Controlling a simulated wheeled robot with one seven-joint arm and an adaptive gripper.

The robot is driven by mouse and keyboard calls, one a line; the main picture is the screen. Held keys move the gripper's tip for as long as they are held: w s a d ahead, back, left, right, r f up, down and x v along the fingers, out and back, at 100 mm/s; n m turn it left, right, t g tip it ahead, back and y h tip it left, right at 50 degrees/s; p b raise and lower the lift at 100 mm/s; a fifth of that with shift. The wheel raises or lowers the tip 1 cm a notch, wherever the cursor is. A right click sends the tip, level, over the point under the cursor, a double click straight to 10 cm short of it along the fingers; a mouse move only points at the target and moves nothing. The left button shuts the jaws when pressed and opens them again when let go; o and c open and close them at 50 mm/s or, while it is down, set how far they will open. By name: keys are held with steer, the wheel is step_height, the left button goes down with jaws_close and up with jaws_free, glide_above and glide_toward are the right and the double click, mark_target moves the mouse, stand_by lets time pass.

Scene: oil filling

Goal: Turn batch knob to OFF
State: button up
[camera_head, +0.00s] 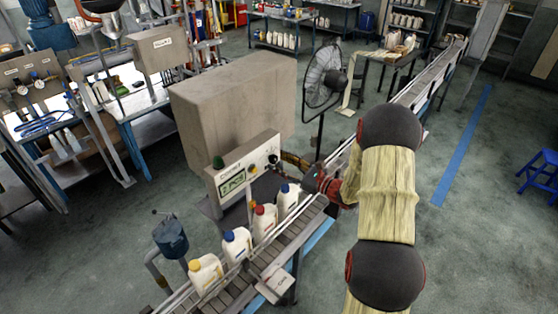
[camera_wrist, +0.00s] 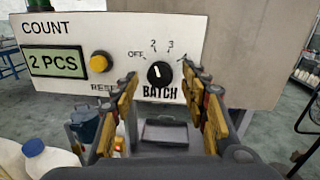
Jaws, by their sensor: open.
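The black round batch knob (camera_wrist: 160,74) sits on the white panel (camera_wrist: 215,35), above the word BATCH. Its white pointer mark is up and slightly left, toward the 2. The OFF label (camera_wrist: 136,54) is to the upper left of the knob, with 2, 3 and 4 further around clockwise. My gripper (camera_wrist: 160,78) is open, one finger on each side of the knob in the wrist view. A gap shows between knob and each finger, and nothing is held. In the head view my gripper (camera_head: 288,167) is at the panel's right end, hiding part of it.
The count display (camera_wrist: 57,62) reads 2 PCS, with a yellow RESET button (camera_wrist: 99,62) beside it. A green lamp (camera_head: 217,162) tops the control box. Several white bottles, one with a red cap (camera_head: 264,217), stand on the conveyor (camera_head: 245,277) just below my gripper.

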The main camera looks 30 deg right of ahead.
steer(key=shift+w+a, duration=0.15)
steer(key=shift+w, duration=0.4)
steer(key=c, duration=1.1)
steer(key=shift+c, duration=0.3)
